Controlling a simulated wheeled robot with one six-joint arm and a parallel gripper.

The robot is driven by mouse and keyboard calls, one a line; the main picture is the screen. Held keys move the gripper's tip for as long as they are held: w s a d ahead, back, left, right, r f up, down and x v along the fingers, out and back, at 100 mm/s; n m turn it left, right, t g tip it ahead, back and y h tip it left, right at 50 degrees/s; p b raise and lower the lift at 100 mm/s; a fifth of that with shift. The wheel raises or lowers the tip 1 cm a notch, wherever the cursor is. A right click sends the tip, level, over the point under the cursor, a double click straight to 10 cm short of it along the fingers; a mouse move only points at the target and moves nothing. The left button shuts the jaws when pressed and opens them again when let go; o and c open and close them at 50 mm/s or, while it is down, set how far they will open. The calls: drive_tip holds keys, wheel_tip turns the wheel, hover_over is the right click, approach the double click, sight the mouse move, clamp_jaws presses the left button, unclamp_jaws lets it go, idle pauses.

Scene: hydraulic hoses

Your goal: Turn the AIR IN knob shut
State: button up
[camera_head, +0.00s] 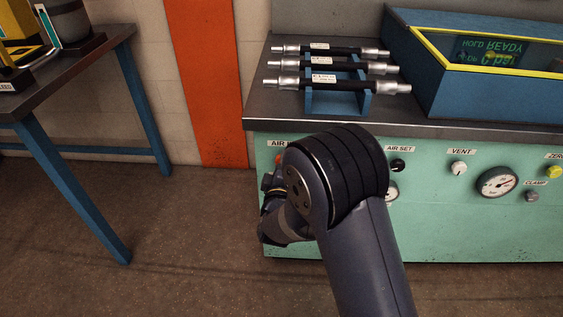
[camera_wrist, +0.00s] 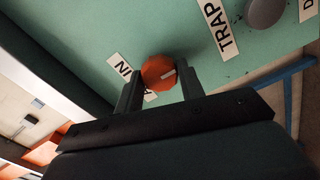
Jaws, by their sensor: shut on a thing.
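The AIR IN knob (camera_wrist: 157,71) is a round orange-red knob with a pale pointer mark, on the green panel (camera_wrist: 95,40). In the wrist view the mark lies toward the right finger. My gripper (camera_wrist: 160,82) has one dark finger on each side of the knob and is shut on it. The AIR IN label (camera_wrist: 121,67) is partly hidden behind the knob and a finger. In the head view my arm covers most of this spot; only the start of the label (camera_head: 283,142) shows clearly.
A grey round knob (camera_wrist: 264,12) by the TRAP label (camera_wrist: 221,27) is near my gripper. AIR SET knob (camera_head: 397,165), VENT knob (camera_head: 458,168) and a gauge (camera_head: 497,182) are on the panel. Above, hoses (camera_head: 330,82) lie on a blue rack beside a blue box (camera_head: 450,85).

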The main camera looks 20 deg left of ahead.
drive_tip(key=shift+n, duration=0.4)
drive_tip(key=o, duration=1)
drive_tip(key=p+v, duration=0.1)
drive_tip(key=v, duration=1)
drive_tip(key=shift+w, duration=0.15)
